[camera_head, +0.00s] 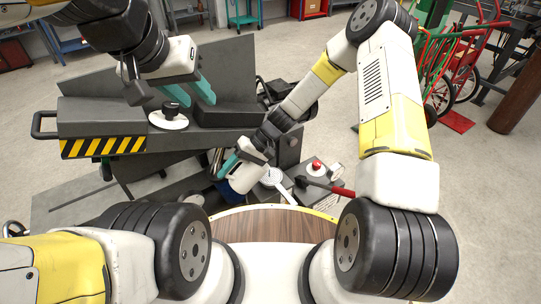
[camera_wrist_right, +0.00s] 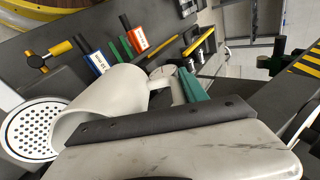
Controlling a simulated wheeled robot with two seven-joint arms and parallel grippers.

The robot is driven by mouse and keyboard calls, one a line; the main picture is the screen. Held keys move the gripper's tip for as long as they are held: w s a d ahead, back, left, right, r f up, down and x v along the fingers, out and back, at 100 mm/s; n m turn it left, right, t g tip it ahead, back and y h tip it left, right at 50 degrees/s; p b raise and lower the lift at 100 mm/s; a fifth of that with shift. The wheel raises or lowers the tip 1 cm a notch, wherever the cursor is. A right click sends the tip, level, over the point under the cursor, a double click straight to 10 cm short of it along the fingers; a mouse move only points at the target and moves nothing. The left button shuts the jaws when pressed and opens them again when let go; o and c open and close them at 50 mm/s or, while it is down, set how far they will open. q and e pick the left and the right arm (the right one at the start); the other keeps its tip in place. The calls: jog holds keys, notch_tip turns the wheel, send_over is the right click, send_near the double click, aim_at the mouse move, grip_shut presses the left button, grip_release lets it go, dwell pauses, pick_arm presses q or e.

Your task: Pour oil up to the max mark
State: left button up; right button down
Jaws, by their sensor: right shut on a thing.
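A white jug (camera_wrist_right: 103,105) is in the right wrist view, its wide mouth toward the lower left; it also shows in the head view (camera_head: 243,180). My right gripper (camera_wrist_right: 188,88) is shut on it, with teal fingertips at its handle side. The jug looks tilted, and its contents are hidden. My left gripper (camera_head: 192,92) is open above the grey machine (camera_head: 100,115), its teal fingertips apart. A white round cap with a black knob (camera_head: 169,118) sits on the machine, just below and left of those fingertips. I see no oil and no max mark.
A white perforated disc (camera_wrist_right: 32,128) lies beside the jug's mouth. Tools with coloured handles (camera_wrist_right: 115,55) lie on the dark surface. A red-handled tool (camera_head: 340,191) and a red knob (camera_head: 316,165) are right of the jug. A red hand truck (camera_head: 470,65) stands farther back.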

jog(key=shift+w+d+r+g+y+p, duration=0.15)
jog(key=shift+d+r+g+y+p, duration=0.1)
jog(key=shift+g+y+p, duration=0.4)
dwell(3.3)
jog(key=shift+w+d+r+y, duration=0.1)
jog(key=shift+d+r+y, duration=0.1)
jog(key=shift+r+y, duration=0.4)
dwell(3.4)
